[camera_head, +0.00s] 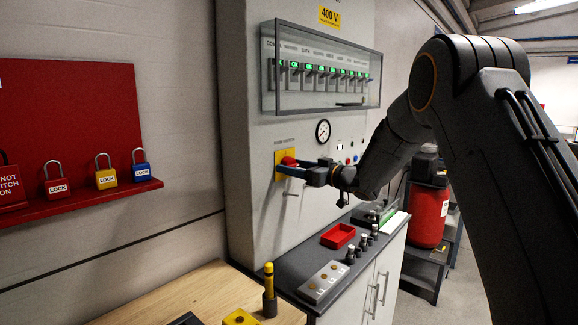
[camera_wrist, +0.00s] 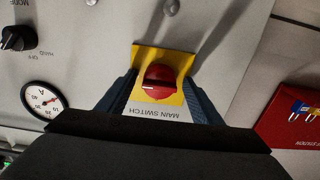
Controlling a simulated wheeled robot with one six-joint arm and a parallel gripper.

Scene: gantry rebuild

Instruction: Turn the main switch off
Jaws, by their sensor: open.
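The main switch is a red rotary knob (camera_wrist: 160,82) on a yellow plate (camera_wrist: 186,58) labelled "MAIN SWITCH", which appears upside down in the wrist view. In the head view the red knob (camera_head: 288,161) and yellow plate (camera_head: 279,155) sit on the front of the grey cabinet (camera_head: 240,140). My gripper (camera_wrist: 160,92) is open, with one blue-grey finger on each side of the knob. It also shows in the head view (camera_head: 293,168), close to the plate. I cannot tell whether the fingers touch the knob. A pale mark shows on the knob's left side in the wrist view.
A clear cover (camera_head: 330,70) over a row of switches juts out above. A gauge (camera_head: 323,130) is right of the switch. Below is a dark counter with a red tray (camera_head: 338,236). A red board (camera_head: 65,130) with padlocks hangs left.

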